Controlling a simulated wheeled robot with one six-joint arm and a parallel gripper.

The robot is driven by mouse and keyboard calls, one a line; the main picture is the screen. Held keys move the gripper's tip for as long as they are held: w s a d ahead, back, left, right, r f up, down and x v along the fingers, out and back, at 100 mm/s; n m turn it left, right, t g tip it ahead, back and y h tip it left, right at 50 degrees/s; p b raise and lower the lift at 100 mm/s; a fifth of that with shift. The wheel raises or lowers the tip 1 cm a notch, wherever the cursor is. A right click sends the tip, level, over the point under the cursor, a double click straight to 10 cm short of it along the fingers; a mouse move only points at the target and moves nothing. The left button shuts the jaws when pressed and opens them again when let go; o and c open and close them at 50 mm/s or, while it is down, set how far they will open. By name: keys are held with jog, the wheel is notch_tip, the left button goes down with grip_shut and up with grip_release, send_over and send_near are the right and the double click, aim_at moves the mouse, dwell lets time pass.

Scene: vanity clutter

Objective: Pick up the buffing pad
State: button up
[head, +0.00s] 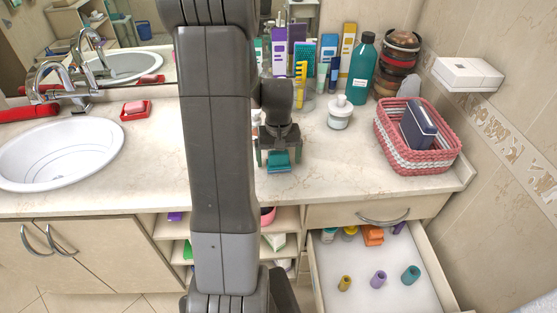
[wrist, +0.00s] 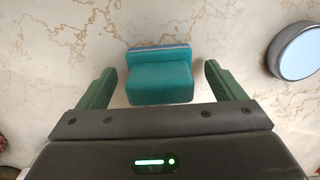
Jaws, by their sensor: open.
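The buffing pad looks like a teal block with a blue-grey strip along its far edge. In the wrist view the buffing pad (wrist: 160,76) lies on the marble counter, between and slightly ahead of the two green fingers of my gripper (wrist: 160,88). There is a gap on both sides, and neither finger appears to touch it. In the head view the pad (head: 279,162) shows just below my gripper (head: 278,158), near the counter's front edge. My gripper is open and empty. My arm hides the counter to the left of the pad.
A white jar (head: 340,113) stands right of my gripper, and a round-lidded container (wrist: 295,52) shows at right in the wrist view. A pink basket (head: 417,140) sits further right. Bottles and boxes line the back. An open drawer (head: 375,275) juts out below the counter.

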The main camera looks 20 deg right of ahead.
aim_at(278, 152)
jog(key=c, duration=1.1)
notch_tip(278, 152, up, 10)
jog(key=shift+r+b, duration=0.1)
jog(key=shift+b, duration=0.5)
jog(key=shift+c, duration=0.3)
jog(key=o, duration=0.4)
jog(key=shift+c, duration=1)
